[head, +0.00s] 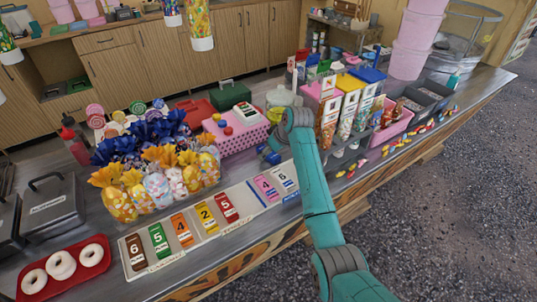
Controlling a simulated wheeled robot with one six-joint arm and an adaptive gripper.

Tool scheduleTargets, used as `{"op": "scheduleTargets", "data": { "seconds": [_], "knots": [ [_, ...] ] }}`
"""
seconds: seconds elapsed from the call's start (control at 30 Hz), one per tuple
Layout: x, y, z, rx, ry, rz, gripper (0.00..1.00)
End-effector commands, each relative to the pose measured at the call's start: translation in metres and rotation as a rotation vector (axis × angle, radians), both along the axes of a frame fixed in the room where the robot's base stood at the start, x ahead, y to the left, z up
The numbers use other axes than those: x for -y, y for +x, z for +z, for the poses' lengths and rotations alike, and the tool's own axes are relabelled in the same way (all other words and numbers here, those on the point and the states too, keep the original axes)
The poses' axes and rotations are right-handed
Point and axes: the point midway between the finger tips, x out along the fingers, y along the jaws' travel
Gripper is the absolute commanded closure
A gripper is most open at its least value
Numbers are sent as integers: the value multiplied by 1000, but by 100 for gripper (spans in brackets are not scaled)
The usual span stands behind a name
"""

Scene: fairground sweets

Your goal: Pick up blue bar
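A row of numbered bars lies on the counter: brown (136,252), green (159,240), orange (182,230), yellow (207,217), red (228,208), pink (265,188) and white (285,178). Blue strips (257,194) show beside the pink and white bars; I cannot tell whether they are a bar or a mat's edge. My teal arm reaches over the counter, and my gripper (269,155) is at its far end, behind the row near the pink box. Small dark blue shapes show at the gripper; I cannot tell whether they are fingers or a held thing.
A pink dotted box (236,135) is behind my gripper. Tall sweet dispensers (350,100) stand close to the right of my arm. A red tray (66,268) of doughnuts is at front left. Loose sweets lie along the right counter edge.

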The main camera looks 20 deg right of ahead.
Motion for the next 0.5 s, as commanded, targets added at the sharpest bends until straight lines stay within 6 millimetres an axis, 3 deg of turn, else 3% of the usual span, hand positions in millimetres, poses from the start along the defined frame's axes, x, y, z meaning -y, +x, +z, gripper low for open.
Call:
{"op": "scheduleTargets", "data": {
  "seconds": [0.47,0.5],
  "knots": [
    [0,0,-3,0,0,0,33],
    [0,0,-3,0,0,0,43]
  ]
}}
